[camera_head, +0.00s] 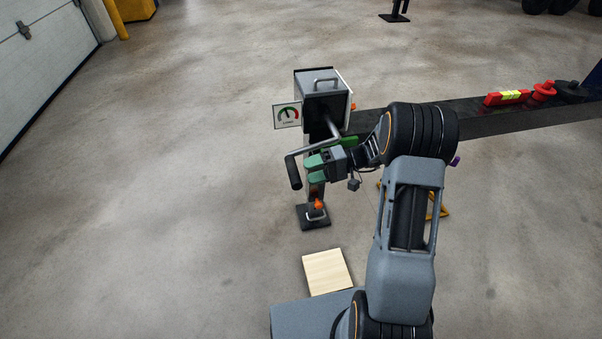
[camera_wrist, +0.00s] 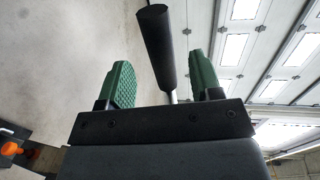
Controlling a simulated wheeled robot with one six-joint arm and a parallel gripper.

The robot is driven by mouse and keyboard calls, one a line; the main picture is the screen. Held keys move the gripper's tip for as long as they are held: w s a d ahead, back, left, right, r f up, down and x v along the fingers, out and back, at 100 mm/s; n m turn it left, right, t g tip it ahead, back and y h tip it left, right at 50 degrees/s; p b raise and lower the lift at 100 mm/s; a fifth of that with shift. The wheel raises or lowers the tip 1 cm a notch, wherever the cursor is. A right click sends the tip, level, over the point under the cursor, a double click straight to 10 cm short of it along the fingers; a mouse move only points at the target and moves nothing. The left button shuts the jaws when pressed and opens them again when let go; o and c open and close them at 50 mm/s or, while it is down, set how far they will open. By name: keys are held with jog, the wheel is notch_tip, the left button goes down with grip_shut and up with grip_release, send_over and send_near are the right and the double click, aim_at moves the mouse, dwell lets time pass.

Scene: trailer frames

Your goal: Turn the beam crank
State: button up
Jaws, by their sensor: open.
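The crank has a silver bent arm (camera_head: 317,148) coming from the grey box (camera_head: 322,104) at the end of the dark beam. It ends in a black cylindrical handle (camera_head: 293,172) at the lower left. My gripper (camera_head: 311,170) has green fingers and is just right of the handle, pointing towards it. In the wrist view the handle (camera_wrist: 155,45) slants up between the spread fingers of my gripper (camera_wrist: 161,80), with visible gaps on both sides. A gauge sign (camera_head: 288,115) with a dark needle is left of the box. Contact with the handle cannot be seen.
The dark beam (camera_head: 470,113) runs right from the box, carrying a red block with a yellow middle (camera_head: 507,98) and a red round piece (camera_head: 543,91). A black foot plate (camera_head: 313,217) and a wooden board (camera_head: 327,272) are below. The floor at left is clear.

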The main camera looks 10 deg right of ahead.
jog(key=d+r, duration=0.1)
jog(key=d, duration=0.8)
jog(key=shift+w+r+p, duration=0.15)
jog(key=shift+r+p, duration=0.15)
jog(key=shift+p, duration=0.1)
notch_tip(320, 180, down, 5)
jog(key=s+m+h, duration=0.3)
jog(key=m, duration=0.1)
jog(key=s+r+m+g+h+p, duration=0.1)
jog(key=s+r+g+h+p, duration=0.1)
jog(key=s+r+h+p, duration=0.35)
jog(key=s+a+r+n+t+h+p, duration=0.1)
jog(key=s+a+r+t+h+p, duration=0.1)
jog(key=r+p, duration=0.3)
jog(key=s+a+r+n+t+h+p, duration=0.2)
jog(key=s+r+h+p, duration=0.1)
jog(key=r, duration=1.1)
jog(key=s+a+r+n+t+h+p, duration=0.1)
jog(key=s+r+p, duration=0.3)
jog(key=r+p, duration=0.4)
jog(key=shift+a+r+n+t+h, duration=0.4)
jog(key=shift+a+r+t+h, duration=0.2)
jog(key=shift+a+r+h, duration=0.2)
